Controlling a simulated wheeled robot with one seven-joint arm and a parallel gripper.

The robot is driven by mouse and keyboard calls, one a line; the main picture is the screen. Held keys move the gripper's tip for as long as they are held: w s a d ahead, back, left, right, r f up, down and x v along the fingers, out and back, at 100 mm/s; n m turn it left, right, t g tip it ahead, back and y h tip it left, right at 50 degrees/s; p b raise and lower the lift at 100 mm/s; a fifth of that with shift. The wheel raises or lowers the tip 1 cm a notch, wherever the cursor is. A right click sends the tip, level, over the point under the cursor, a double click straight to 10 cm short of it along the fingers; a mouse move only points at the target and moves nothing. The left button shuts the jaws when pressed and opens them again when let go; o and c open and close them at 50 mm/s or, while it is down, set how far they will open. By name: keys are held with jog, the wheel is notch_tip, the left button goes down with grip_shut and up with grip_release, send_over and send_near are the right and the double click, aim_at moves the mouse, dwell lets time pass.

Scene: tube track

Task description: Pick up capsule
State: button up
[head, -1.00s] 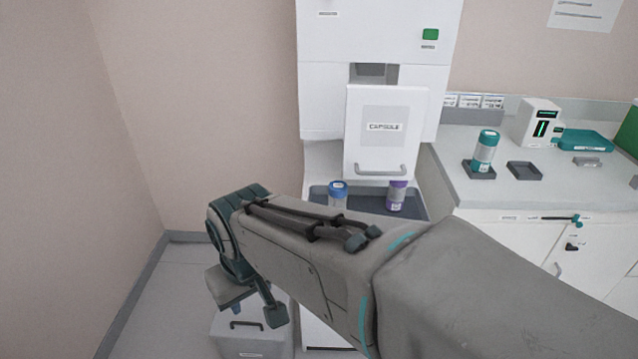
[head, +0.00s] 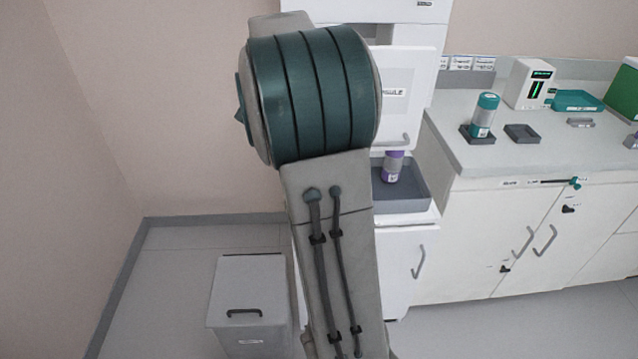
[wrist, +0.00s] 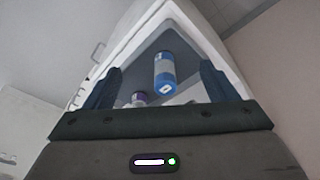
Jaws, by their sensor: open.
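A blue-and-grey capsule (wrist: 165,75) stands in the grey tray (wrist: 178,42) of the white station. In the wrist view it appears between the two dark fingers of my open gripper (wrist: 160,68), nearer the right finger, with a gap on each side. I cannot tell how far ahead of the fingertips it is. A purple-and-grey capsule (head: 393,167) is in the same tray, and it shows lower left of the blue one in the wrist view (wrist: 138,98). In the head view my arm hides the blue capsule and my gripper.
The station's white panel (head: 410,70) is above the tray. A teal-topped capsule (head: 485,115) stands in a holder on the right counter (head: 465,155), beside an empty holder (head: 522,133). A grey bin (head: 245,285) is on the floor at left. Floor left of the bin is clear.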

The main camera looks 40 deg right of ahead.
jog(key=w+d+f+m+g+h+b, duration=0.15)
jog(key=w+d+f+m, duration=0.25)
jog(key=w+d+m, duration=0.5)
jog(key=s+d+f, duration=0.1)
jog(key=f, duration=0.1)
jog(key=s+d+f+n, duration=0.1)
jog(key=d+f, duration=0.1)
jog(key=f, duration=0.1)
jog(key=d+f+n, duration=0.1)
jog(key=d+f, duration=0.1)
jog(key=f, duration=0.1)
jog(key=shift+s+g+h, duration=0.25)
jog(key=shift+s+h, duration=0.1)
jog(key=shift+s, duration=0.05)
jog(key=shift+d+p+x, duration=0.15)
jog(key=shift+x, duration=1.15)
jog(key=shift+d+p+x, duration=0.15)
jog(key=shift+x, duration=1.15)
jog(key=shift+s+r, duration=0.15)
jog(key=shift+r, duration=0.05)
jog(key=c, duration=1.2)
